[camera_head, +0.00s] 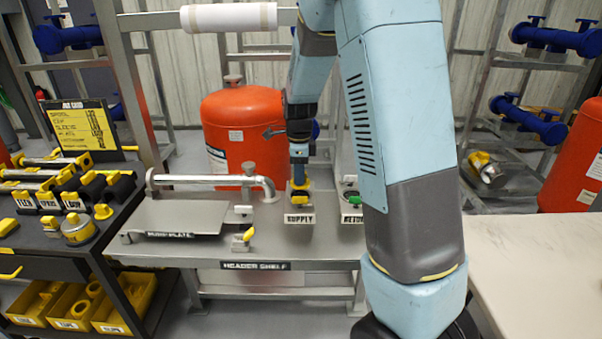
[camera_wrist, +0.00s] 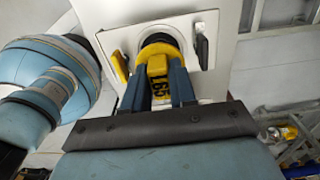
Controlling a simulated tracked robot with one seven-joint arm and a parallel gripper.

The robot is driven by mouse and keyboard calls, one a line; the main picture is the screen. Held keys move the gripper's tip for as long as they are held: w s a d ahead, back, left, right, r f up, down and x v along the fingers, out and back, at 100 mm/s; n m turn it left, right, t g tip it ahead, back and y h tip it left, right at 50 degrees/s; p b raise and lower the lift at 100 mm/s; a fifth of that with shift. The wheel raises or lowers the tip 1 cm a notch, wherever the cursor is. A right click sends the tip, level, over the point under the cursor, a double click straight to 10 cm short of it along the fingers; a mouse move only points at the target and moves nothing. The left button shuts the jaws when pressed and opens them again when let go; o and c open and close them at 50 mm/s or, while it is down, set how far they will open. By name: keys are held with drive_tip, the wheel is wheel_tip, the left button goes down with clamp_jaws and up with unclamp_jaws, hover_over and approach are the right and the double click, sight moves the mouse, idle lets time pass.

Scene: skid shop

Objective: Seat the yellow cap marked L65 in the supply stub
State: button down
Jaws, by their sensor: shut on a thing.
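The yellow cap marked L65 (camera_wrist: 158,72) is between the fingers of my gripper (camera_wrist: 160,88) in the wrist view. My gripper is shut on it. The cap's round yellow end lies at the dark mouth of the supply stub (camera_wrist: 157,38), on a pale square plate with a clip at each side. In the head view the cap (camera_head: 299,186) shows as yellow below my gripper (camera_head: 299,172), directly above the SUPPLY label (camera_head: 299,219). My fingers hide part of the cap, and I cannot tell how deep it sits.
The return stub (camera_head: 350,185) is right of the supply stub. A red tank (camera_head: 230,125) stands behind. A dark cart (camera_head: 60,245) with yellow parts is left.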

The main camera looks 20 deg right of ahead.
drive_tip(key=shift+f, duration=1.95)
idle(0.9)
drive_tip(key=c, duration=0.8)
unclamp_jaws()
drive_tip(key=shift+c, duration=1.4)
drive_tip(key=shift+w+r, duration=0.1)
drive_tip(key=shift+r, duration=3.9)
